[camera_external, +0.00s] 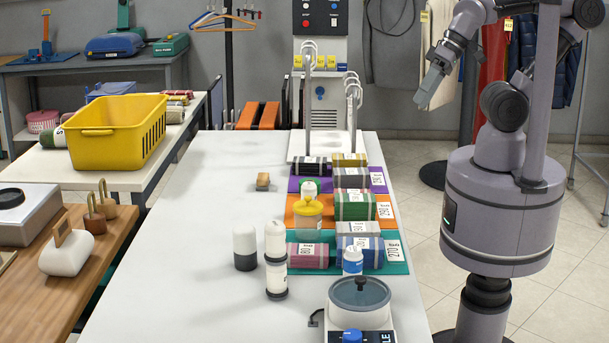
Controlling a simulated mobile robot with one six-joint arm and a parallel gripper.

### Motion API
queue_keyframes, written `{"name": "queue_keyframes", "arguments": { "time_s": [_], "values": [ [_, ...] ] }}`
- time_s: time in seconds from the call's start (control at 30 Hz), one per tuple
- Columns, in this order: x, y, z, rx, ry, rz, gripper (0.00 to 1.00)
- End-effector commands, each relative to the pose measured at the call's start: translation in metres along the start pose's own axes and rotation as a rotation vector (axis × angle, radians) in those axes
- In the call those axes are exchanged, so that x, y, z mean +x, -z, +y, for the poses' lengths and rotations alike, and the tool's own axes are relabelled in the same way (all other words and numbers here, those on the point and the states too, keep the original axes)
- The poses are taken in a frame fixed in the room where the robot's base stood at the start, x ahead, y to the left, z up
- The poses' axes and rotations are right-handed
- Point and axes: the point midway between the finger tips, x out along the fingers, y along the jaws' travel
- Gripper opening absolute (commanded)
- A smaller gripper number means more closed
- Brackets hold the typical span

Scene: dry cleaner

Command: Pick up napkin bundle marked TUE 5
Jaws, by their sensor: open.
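Rolled napkin bundles with white tags lie on coloured mats on the white table. The tags are too small and tilted to read surely, so I cannot tell which is TUE 5. A green striped bundle (354,206) lies on the orange mat, with a grey striped one (357,229) in front. A blue-grey bundle (367,249) and a pink striped one (307,256) lie on the teal mat. A grey-brown bundle (351,178), a black striped one (311,166) and an olive one (348,160) are farther back. My gripper (422,98) is open and empty, high right of the table's far end.
A yellow-lidded jar (308,213), white bottles (275,241) and a blue-capped bottle (352,262) stand among or near the bundles. A lidded pot (359,302) is in front. A rack with curved hooks (327,145) stands behind.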

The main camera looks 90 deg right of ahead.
Motion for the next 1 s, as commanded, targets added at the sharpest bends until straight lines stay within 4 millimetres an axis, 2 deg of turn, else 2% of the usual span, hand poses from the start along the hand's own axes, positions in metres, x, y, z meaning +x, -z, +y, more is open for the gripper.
{"name": "queue_keyframes", "arguments": {
  "time_s": [0.2,0.27,0.33,0.4,0.47,0.5,0.63,0.7,0.8,0.87,1.0],
  "values": [
    [0.001,0.004,-0.002,-0.007,-0.005,-0.012,0.82],
    [0.006,0.013,-0.009,-0.028,-0.022,-0.052,0.82],
    [0.023,0.031,-0.023,-0.076,-0.059,-0.126,0.82],
    [0.052,0.048,-0.041,-0.142,-0.104,-0.213,0.82],
    [0.084,0.057,-0.055,-0.202,-0.142,-0.283,0.82],
    [0.107,0.059,-0.064,-0.241,-0.166,-0.325,0.82],
    [0.173,0.05,-0.079,-0.347,-0.227,-0.428,0.82],
    [0.196,0.043,-0.082,-0.381,-0.247,-0.46,0.82],
    [0.216,0.035,-0.082,-0.406,-0.26,-0.481,0.82],
    [0.229,0.029,-0.077,-0.408,-0.262,-0.485,0.82],
    [0.267,0.011,-0.061,-0.408,-0.263,-0.486,0.82]
  ]
}}
